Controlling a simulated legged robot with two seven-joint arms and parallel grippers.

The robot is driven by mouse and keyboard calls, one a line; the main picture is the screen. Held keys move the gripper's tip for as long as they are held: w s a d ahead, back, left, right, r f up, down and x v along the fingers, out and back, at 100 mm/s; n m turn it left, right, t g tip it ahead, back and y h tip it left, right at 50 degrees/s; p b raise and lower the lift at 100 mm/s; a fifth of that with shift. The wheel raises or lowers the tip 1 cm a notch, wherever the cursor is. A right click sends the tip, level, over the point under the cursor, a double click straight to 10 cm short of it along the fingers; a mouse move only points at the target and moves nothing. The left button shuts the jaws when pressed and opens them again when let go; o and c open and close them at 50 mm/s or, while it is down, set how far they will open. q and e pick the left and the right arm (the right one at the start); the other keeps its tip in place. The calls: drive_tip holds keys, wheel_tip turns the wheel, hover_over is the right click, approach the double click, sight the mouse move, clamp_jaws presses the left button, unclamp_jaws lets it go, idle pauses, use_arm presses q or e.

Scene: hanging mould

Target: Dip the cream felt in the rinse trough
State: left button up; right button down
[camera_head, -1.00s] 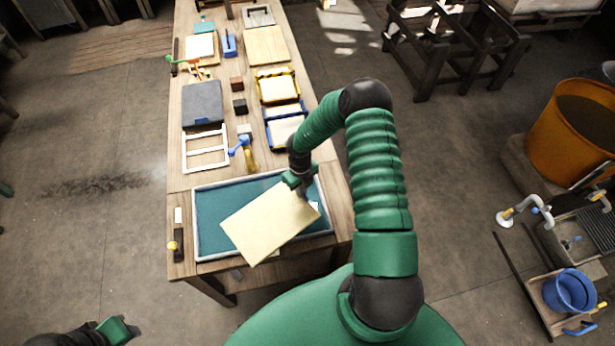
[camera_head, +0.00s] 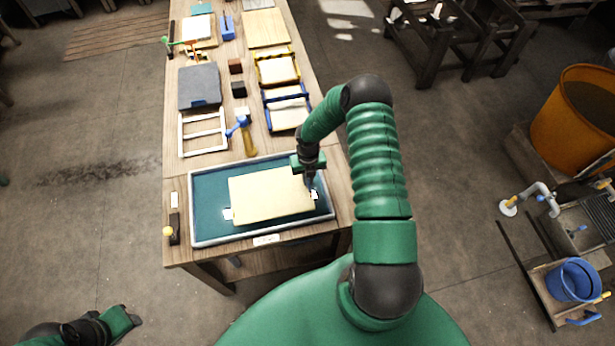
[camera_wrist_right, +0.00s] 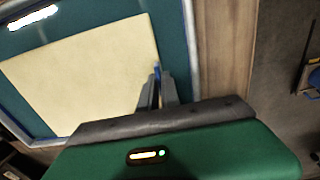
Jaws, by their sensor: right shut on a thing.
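The cream felt (camera_head: 268,195) is a flat pale sheet over the rinse trough (camera_head: 205,228), a grey-rimmed tray with teal inside. My right gripper (camera_head: 311,181) is shut on the felt's right edge. The right wrist view shows the felt (camera_wrist_right: 85,70) running out from the fingertips (camera_wrist_right: 157,88), with the teal trough around it. The felt looks level and inside the trough's rim; I cannot tell whether it touches the liquid. My left gripper (camera_head: 128,318) is low at the left, away from the table, and its jaws are not clear.
Behind the trough lie a white frame (camera_head: 203,148), a blue-and-yellow tool (camera_head: 243,135), a grey slab (camera_head: 199,88) and blue (camera_head: 287,125) and yellow-edged (camera_head: 277,52) frames. The floor at left is clear.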

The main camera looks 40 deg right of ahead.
sight(306, 188)
drive_tip(key=f+b, duration=0.1)
drive_tip(key=f, duration=0.1)
drive_tip(key=f+b, duration=0.1)
drive_tip(key=f, duration=0.1)
drive_tip(key=f+b, duration=0.1)
drive_tip(key=f, duration=0.1)
drive_tip(key=shift+a+b, duration=0.35)
drive_tip(key=shift+b, duration=0.05)
drive_tip(key=shift+d+f, duration=0.2)
drive_tip(key=shift+f, duration=0.35)
drive_tip(key=shift+a+r, duration=0.1)
drive_tip(key=shift+a, duration=0.05)
drive_tip(key=shift+s+d, duration=0.4)
drive_tip(key=shift+d, duration=0.3)
drive_tip(key=shift+s+d, duration=0.35)
drive_tip(key=shift+d, duration=0.35)
drive_tip(key=shift+w+a, duration=0.4)
drive_tip(key=shift+a, duration=0.3)
drive_tip(key=shift+w+a, duration=0.4)
drive_tip(key=shift+a, duration=0.25)
